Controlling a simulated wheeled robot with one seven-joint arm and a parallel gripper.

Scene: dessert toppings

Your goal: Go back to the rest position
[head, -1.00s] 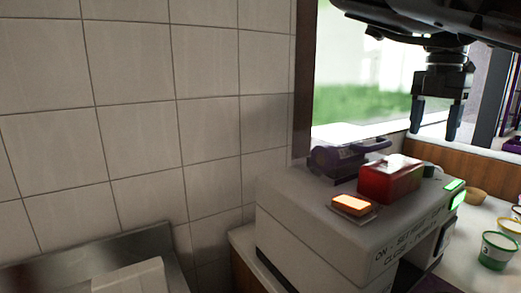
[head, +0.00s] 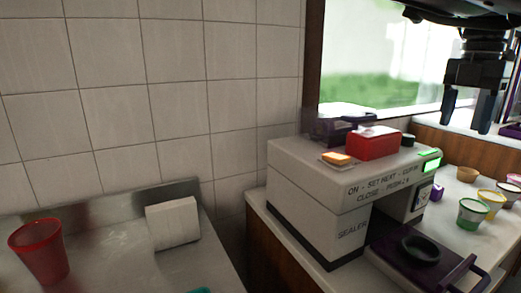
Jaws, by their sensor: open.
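My gripper (head: 467,112) hangs at the upper right of the head view, fingers pointing down. It is open, and nothing shows between its two fingers. It is in the air above and to the right of the white sealer machine (head: 310,193), apart from it.
The sealer has a red block (head: 373,144) and a lit orange switch (head: 336,158) on top, and a dark tray with a round ring (head: 421,250) in front. Cups (head: 472,214) and a small bowl (head: 467,174) stand at right. A red cup (head: 40,252) and white block (head: 172,222) stand at left.

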